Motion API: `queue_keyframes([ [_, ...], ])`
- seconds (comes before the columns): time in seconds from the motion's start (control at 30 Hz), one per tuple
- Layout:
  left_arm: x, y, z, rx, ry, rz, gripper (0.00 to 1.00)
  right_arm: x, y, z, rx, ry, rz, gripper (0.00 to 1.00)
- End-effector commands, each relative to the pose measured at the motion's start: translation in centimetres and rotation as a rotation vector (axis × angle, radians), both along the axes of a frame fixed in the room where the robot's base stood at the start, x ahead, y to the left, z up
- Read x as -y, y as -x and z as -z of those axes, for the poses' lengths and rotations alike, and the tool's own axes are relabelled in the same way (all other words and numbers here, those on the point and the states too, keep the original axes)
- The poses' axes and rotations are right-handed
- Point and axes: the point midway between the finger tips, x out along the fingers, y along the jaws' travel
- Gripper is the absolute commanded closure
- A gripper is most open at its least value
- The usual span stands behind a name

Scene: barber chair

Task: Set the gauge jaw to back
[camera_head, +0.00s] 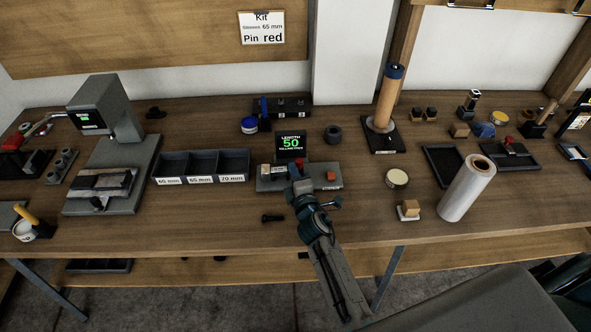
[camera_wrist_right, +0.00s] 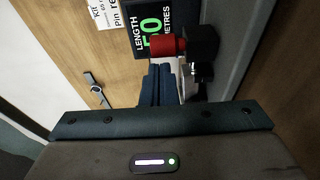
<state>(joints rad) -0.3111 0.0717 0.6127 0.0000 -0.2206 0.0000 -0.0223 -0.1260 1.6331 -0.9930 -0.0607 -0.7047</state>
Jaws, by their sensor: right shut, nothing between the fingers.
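The length gauge (camera_head: 264,184) is a grey base on the bench, with a dark display (camera_head: 291,143) behind it reading 50 millimetres. A small red part (camera_head: 331,176) shows on the right of the base. In the right wrist view a red knob (camera_wrist_right: 166,45) sits on a dark block (camera_wrist_right: 203,47) beside the display (camera_wrist_right: 153,22). My right gripper (camera_head: 296,180) is over the gauge, its arm hiding part of it. In the right wrist view its blue-grey fingers (camera_wrist_right: 158,84) are together and empty, close to the red knob. Whether they touch cannot be told. My left gripper is out of view.
A black bin tray (camera_head: 203,165) with labelled compartments stands left of the gauge. A jar (camera_head: 397,179) and a white roll (camera_head: 467,188) stand to the right. Front bench space is mostly clear.

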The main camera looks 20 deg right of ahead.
Motion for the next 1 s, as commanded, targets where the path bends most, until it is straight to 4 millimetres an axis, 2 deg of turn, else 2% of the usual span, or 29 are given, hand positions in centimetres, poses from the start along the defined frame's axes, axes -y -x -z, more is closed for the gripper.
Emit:
queue_keyframes([
  [0.2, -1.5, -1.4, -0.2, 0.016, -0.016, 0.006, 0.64, 0.0, 0.0, 0.0, 0.000, 0.000, 0.000, 1.00],
  [0.33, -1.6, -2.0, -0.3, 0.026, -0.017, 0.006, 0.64, 0.7, 0.2, 0.0, -0.001, 0.002, 0.000, 1.00],
  [0.5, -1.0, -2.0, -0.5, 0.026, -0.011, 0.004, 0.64, 3.1, 0.9, 0.0, -0.001, 0.004, 0.001, 1.00],
  [0.6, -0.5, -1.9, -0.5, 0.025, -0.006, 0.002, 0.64, 3.9, 1.1, 0.0, 0.000, 0.002, 0.000, 1.00],
  [0.73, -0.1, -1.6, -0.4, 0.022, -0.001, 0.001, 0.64, 3.9, 1.1, 0.0, 0.000, 0.001, 0.001, 1.00],
  [1.0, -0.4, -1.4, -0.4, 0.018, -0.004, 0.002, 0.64, 3.9, 1.0, 0.0, 0.000, 0.001, 0.001, 1.00],
])
